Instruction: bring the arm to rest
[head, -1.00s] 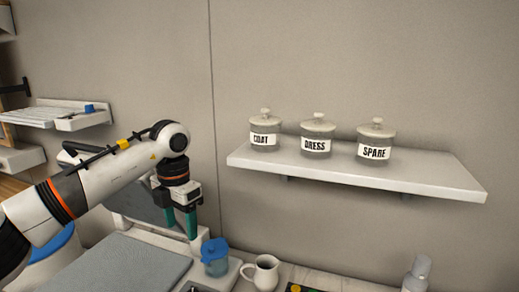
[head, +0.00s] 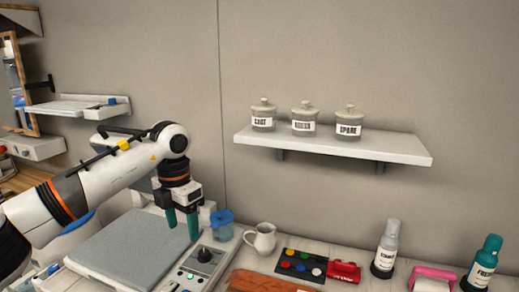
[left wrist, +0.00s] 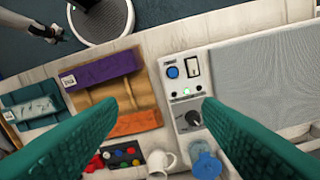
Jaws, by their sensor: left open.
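My left arm comes in from the left in the head view, bent at the elbow. Its gripper (head: 182,222) points down above the grey-topped press (head: 140,245) and its control panel. The green fingers are apart and hold nothing; the left wrist view (left wrist: 165,115) shows them spread with the counter well below.
A blue-topped jar (head: 222,225) and a white pitcher (head: 261,239) stand right of the gripper. Beyond are a dark tray of coloured pieces (head: 300,264), a red item (head: 343,271) and bottles (head: 387,246). A wall shelf (head: 335,147) carries three labelled jars.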

